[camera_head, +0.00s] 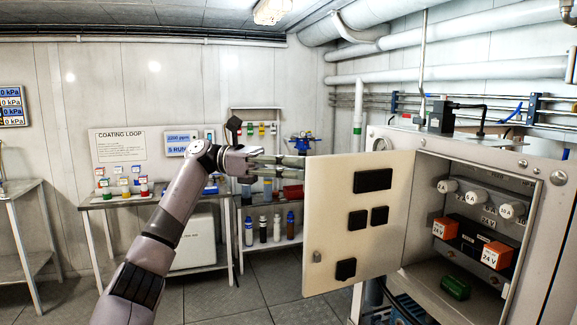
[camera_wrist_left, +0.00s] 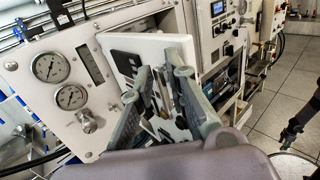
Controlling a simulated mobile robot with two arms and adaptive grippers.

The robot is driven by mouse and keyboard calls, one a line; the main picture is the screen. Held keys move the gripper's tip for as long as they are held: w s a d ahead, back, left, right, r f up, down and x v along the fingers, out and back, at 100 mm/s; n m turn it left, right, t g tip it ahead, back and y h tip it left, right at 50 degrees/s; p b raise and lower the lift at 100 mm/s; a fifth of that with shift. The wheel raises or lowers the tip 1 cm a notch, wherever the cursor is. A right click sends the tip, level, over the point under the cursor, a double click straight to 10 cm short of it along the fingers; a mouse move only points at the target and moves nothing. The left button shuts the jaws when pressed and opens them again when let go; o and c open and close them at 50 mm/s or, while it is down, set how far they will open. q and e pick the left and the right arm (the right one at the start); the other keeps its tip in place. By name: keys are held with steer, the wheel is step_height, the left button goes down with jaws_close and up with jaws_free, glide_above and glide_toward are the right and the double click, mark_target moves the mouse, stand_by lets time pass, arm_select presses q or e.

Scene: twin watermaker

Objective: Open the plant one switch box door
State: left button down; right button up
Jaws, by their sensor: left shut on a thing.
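The switch box door (camera_head: 340,215) is a pale panel with several black squares on it. It stands swung wide open to the left of the open switch box (camera_head: 428,165). My left gripper (camera_head: 303,165) reaches in from the left, its fingertips at the door's upper free edge. The door (camera_wrist_left: 125,45) also shows in the left wrist view, where the fingers of my left gripper (camera_wrist_left: 165,75) are shut on it. The exact contact is partly hidden.
Inside the box are white round fuses (camera_head: 475,197), orange 24 V blocks (camera_head: 497,255) and a green block (camera_head: 455,288). A bench with small coloured jars (camera_head: 125,187) and a shelf with bottles (camera_head: 262,228) stand behind. The floor (camera_head: 250,290) left of the door is clear.

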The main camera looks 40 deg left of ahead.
arm_select(q)
steer(key=shift+w, duration=0.3)
steer(key=c, duration=1.9)
jaws_free()
steer(key=shift+c, duration=0.2)
steer(key=shift+o, duration=1.1)
steer(key=shift+w+d, duration=0.3)
steer(key=shift+a, duration=0.1)
steer(key=v, duration=1.2)
steer(key=shift+s, duration=0.25)
